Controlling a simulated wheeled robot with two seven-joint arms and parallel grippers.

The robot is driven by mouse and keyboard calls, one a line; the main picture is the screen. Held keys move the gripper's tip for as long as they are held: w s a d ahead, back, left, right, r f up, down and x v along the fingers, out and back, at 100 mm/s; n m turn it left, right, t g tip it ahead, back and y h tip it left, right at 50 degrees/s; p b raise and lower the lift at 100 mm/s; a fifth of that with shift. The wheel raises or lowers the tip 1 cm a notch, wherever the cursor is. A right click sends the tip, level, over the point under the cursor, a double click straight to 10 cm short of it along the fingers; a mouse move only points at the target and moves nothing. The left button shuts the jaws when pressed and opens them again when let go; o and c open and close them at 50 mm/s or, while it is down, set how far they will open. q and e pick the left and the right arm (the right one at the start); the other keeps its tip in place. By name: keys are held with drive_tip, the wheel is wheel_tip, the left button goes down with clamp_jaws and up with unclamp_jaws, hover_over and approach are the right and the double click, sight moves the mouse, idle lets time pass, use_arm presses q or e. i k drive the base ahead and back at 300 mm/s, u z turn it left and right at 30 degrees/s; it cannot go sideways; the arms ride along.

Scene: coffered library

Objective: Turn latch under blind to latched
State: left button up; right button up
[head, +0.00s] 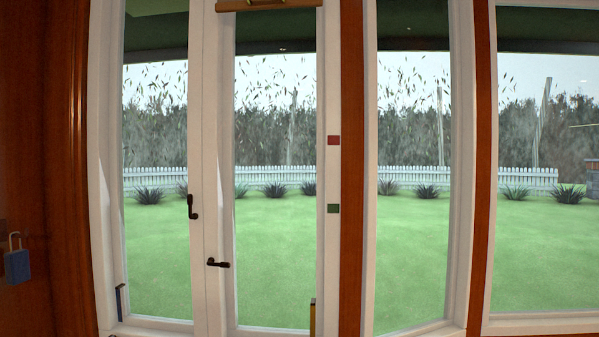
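A rolled-up blind (268,5) with a wooden-looking bar sits at the top edge, over the middle glass pane. Below it, on the white window frame at that pane's left side, a dark latch (217,263) has its handle lying horizontal, pointing right. A second dark latch (192,207) sits higher and further left, on the frame of the left pane, with its handle vertical. A red square (333,140) and, below it, a green square (333,209) are on the white frame right of the middle pane. Neither of my grippers is in view.
A blue padlock (17,263) hangs on the dark wood at the left. A thin dark upright object (120,302) and a yellowish upright object (312,318) stand low by the panes. Wooden posts (352,180) divide the windows. Nothing blocks the view of the latches.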

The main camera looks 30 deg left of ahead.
sight(211, 262)
drive_tip(key=u, duration=2.9)
drive_tip(key=i, duration=1.1)
drive_tip(key=z, duration=2.85)
